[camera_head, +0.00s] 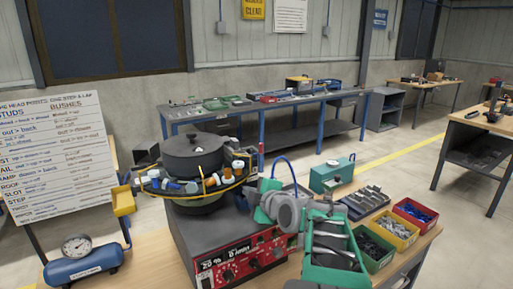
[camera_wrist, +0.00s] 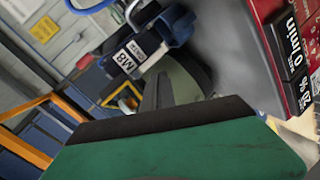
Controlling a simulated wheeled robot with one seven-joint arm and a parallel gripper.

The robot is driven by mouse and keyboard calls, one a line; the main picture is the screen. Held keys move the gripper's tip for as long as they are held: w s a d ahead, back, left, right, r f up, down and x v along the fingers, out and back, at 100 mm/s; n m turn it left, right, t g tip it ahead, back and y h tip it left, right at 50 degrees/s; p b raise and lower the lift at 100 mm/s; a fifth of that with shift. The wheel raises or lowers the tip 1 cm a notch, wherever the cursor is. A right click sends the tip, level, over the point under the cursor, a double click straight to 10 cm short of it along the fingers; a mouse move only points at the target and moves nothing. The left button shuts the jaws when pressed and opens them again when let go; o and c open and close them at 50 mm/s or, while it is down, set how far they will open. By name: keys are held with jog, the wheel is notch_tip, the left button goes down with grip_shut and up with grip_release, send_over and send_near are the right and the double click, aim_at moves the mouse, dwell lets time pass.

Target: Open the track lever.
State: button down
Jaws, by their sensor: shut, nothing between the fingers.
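The bowl feeder (camera_head: 193,155) has a dark lidded bowl ringed by a yellow-edged track with blue, white and orange pieces, above a red control box (camera_head: 240,262). I cannot pick out the track lever with certainty. My gripper (camera_head: 260,208) is just right of the bowl, above the control box, partly hidden by my wrist. In the wrist view its green finger with a dark pad (camera_wrist: 165,118) fills the lower part; it is shut and empty. Beyond it is a dark blue block with a white M8 label (camera_wrist: 126,56); contact with it is not visible.
A blue hose (camera_head: 285,162) arches behind my wrist. Green, yellow and red parts bins (camera_head: 421,211) stand at the right of the bench, beside a dark slotted tray (camera_head: 364,201). A blue air tank with a gauge (camera_head: 82,265) is at the left.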

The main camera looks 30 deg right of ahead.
aim_at(257, 150)
jog(key=s+d+r+n+t+h, duration=0.1)
jog(key=d+r+n+t, duration=0.2)
jog(key=d+r, duration=0.4)
jog(key=shift+r+n+h, duration=0.4)
jog(key=shift+n, duration=0.1)
jog(key=w+p, duration=0.1)
jog(key=w, duration=0.2)
jog(key=w+d+p, duration=0.1)
jog(key=w+p, duration=0.1)
jog(key=w, duration=0.1)
jog(key=w+p, duration=0.1)
jog(key=w, duration=0.2)
jog(key=shift+w+d, duration=0.15)
jog(key=shift+d, duration=0.2)
jog(key=shift+w, duration=0.25)
jog(key=shift+f, duration=0.1)
